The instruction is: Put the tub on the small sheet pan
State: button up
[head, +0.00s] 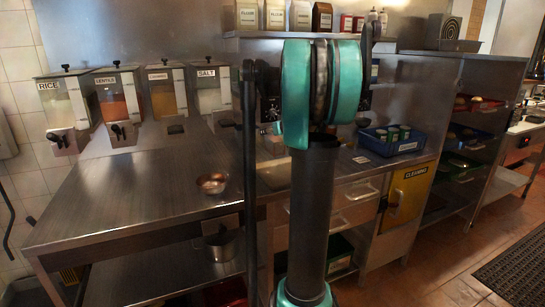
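Several small round containers with dark green sides and pale lids (393,131) stand in a blue crate (408,148) on the steel counter, right of my arm. They may be tubs, but I cannot tell which one the task means. A small bowl (213,182) with brownish contents stands on the counter left of my arm. I cannot make out a small sheet pan with certainty; my arm and column hide part of the counter in the middle. My gripper is not in view.
Dispensers labelled rice (68,102), lentils (119,98) and salt (208,92) line the back left wall. A metal pot (221,244) stands on the lower shelf. A rack (465,135) with food stands at right. The counter's left front (120,205) is clear.

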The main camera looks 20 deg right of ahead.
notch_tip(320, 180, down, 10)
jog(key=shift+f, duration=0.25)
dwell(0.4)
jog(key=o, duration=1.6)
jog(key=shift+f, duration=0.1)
